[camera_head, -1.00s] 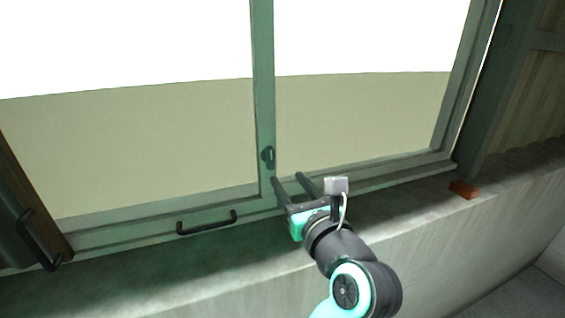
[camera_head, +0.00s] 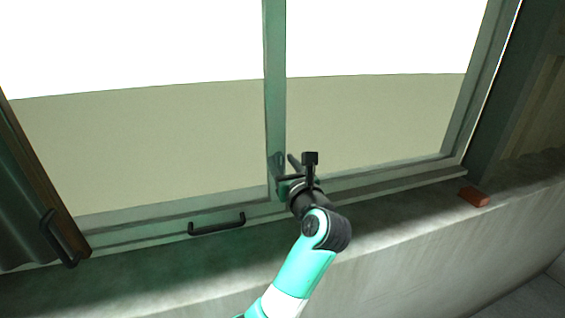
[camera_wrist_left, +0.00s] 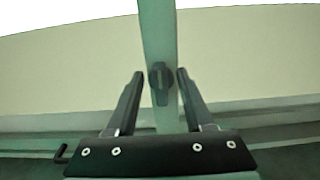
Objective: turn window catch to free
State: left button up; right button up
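The window catch (camera_wrist_left: 161,82) is a dark round boss with a short lever hanging down, on the green upright of the window. In the left wrist view it shows between my left gripper's fingers (camera_wrist_left: 160,74), one on each side with a gap. The left gripper (camera_head: 284,158) is open and holds nothing. In the head view its fingers reach to the upright (camera_head: 276,90) and largely hide the catch; whether they touch it I cannot tell. My right gripper is in neither view.
A black bar handle (camera_head: 217,224) is on the lower window rail, left of my gripper. Another dark handle (camera_head: 58,238) is at the far left. A reddish-brown block (camera_head: 474,197) lies on the sill at right. The sill between is mostly clear.

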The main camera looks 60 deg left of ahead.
pick_arm(q)
grip_shut()
jog(key=n+b, duration=0.2)
jog(key=b, duration=0.1)
jog(key=n+b, duration=0.1)
jog(key=n, duration=0.1)
jog(key=shift+s+f, duration=0.25)
jog(key=shift+f, duration=0.05)
jog(key=n+b, duration=0.2)
jog(key=n, duration=0.1)
jog(key=n+b, duration=0.1)
jog(key=b, duration=0.1)
jog(key=shift+s+f+n, duration=0.1)
jog(key=shift+s+n, duration=0.2)
jog(key=n+b, duration=0.2)
jog(key=n, duration=0.1)
jog(key=n+b, duration=0.1)
jog(key=n, duration=0.2)
jog(key=n+b, duration=0.2)
jog(key=n, duration=0.1)
jog(key=shift+s+a+f+b, duration=0.1)
jog(key=shift+s+f+b, duration=0.1)
jog(key=shift+f+b, duration=0.15)
jog(key=shift+n, duration=0.3)
jog(key=shift+o, duration=0.3)
grip_release()
